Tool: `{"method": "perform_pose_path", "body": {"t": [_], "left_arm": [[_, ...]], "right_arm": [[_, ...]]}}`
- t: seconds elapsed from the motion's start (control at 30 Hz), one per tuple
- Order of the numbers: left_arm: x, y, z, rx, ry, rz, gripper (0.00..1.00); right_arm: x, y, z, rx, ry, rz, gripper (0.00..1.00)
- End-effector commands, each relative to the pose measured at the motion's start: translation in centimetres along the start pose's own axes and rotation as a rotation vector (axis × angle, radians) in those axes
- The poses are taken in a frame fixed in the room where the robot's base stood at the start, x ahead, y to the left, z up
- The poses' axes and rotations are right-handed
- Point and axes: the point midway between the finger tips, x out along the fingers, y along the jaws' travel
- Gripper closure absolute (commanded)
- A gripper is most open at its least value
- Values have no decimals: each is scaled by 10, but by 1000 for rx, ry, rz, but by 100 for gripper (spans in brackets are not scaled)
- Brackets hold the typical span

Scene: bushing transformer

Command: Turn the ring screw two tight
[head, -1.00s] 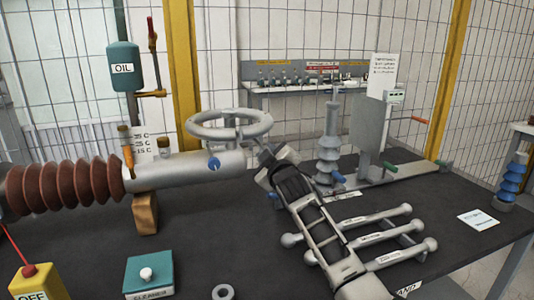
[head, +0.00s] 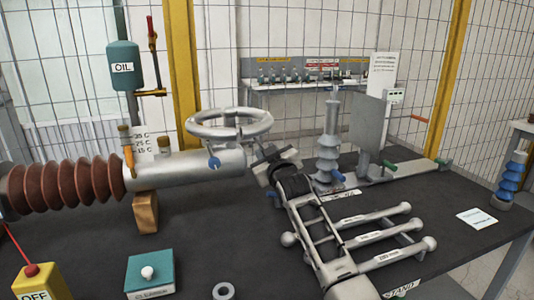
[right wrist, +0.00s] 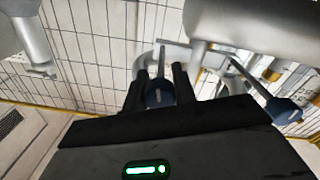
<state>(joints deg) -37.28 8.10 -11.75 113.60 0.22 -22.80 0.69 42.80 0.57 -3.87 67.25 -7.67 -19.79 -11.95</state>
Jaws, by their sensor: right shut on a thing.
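The grey ring (head: 255,124) stands over the right end of the grey tube (head: 195,172) of the bushing. One blue ring screw (head: 214,163) shows on the near side of this fitting, clear of my gripper. My right gripper (head: 263,160) is at the tube's right end. In the right wrist view its two dark fingers (right wrist: 159,88) are shut on a blue ring screw (right wrist: 158,95). That held screw is hidden in the head view. Another blue ring screw (right wrist: 283,110) shows to the right in the right wrist view, apart from the fingers. My left gripper is not in view.
A brown ribbed insulator (head: 65,185) lies left of the tube, and a wooden block (head: 145,212) supports the tube. Grey rods (head: 375,237) lie beside my right arm. A grey ribbed post (head: 328,150) stands behind. A teal cleaner box (head: 150,275) and a small ring (head: 223,291) lie in front.

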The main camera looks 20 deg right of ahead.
Motion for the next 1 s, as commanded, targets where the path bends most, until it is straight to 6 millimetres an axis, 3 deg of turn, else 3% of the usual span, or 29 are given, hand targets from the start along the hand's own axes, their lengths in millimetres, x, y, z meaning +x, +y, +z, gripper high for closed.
{"method": "perform_pose_path", "body": {"t": [0.17, 0.2, 0.27, 0.67, 1.0], "left_arm": [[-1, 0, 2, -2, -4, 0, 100], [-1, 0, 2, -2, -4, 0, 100], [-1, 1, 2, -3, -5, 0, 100], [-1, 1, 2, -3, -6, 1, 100], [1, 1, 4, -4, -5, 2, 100]], "right_arm": [[0, 0, 0, -1, -1, 0, 96], [0, 0, 0, -1, -1, 0, 65], [0, 0, 0, -1, -1, 0, 52], [-5, 0, 1, -2, 0, 1, 52], [-59, 0, 1, -3, 1, 0, 52]]}}
